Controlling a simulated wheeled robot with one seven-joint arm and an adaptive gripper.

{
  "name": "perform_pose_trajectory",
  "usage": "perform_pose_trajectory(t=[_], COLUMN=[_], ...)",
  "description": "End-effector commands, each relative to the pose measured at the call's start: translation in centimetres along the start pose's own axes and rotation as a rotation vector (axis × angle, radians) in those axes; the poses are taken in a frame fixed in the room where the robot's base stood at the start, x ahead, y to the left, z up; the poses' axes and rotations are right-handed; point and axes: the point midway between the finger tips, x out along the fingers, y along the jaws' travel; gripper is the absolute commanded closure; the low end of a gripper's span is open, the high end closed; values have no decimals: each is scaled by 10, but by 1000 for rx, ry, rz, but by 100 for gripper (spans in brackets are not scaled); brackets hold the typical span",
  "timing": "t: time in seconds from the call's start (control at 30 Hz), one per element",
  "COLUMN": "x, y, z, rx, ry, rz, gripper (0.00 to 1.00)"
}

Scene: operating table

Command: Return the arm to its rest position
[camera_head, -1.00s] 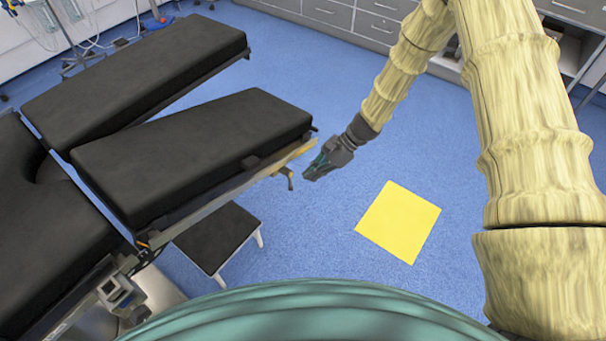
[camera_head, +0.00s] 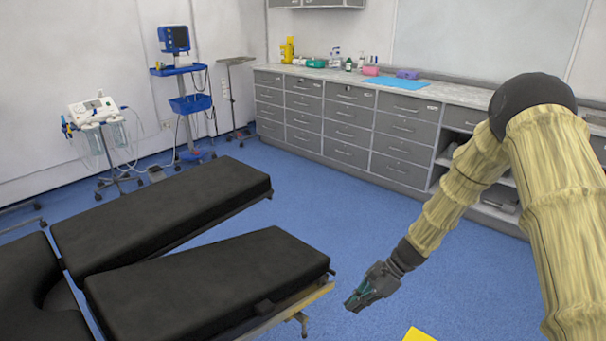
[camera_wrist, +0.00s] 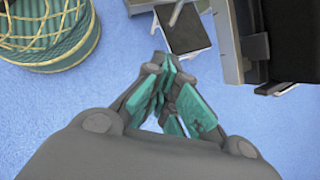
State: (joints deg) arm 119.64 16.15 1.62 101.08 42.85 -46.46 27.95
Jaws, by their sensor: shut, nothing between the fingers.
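My gripper (camera_head: 358,298) is at the end of my arm, to the right of the operating table's near leg section (camera_head: 205,285) in the head view. It points down and to the left, in free air and apart from the table. In the wrist view my gripper (camera_wrist: 172,80) has its teal-padded fingers together, with nothing between them. My arm, in a pale ribbed cover, reaches down from the right side of the head view.
The other black leg section (camera_head: 160,215) lies behind the near one. A grey drawer counter (camera_head: 345,125) runs along the back wall. Wheeled equipment stands (camera_head: 185,105) are at back left. A black step stool (camera_wrist: 187,30) shows in the wrist view. Blue floor between gripper and counter is clear.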

Motion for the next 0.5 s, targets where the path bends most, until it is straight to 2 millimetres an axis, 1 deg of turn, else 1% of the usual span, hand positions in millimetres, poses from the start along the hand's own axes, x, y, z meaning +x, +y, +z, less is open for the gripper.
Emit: perform_pose_trajectory(t=[0.07, 0.17, 0.2, 0.27, 0.3, 0.37, 0.4, 0.47, 0.5], x=[13, 36, 45, 58, 65, 75, 80, 86, 89], y=[18, 55, 72, 100, 118, 144, 161, 186, 202], z=[-8, -27, -36, -49, -56, -67, -72, -80, -84], rx=[-15, -66, -97, -149, -186, -248, -292, -361, -409], ry=[43, 137, 182, 248, 289, 346, 382, 430, 459], rz=[29, 86, 113, 157, 185, 228, 255, 295, 321], gripper=[100, 100, 100, 100, 100, 100, 100, 100, 100])
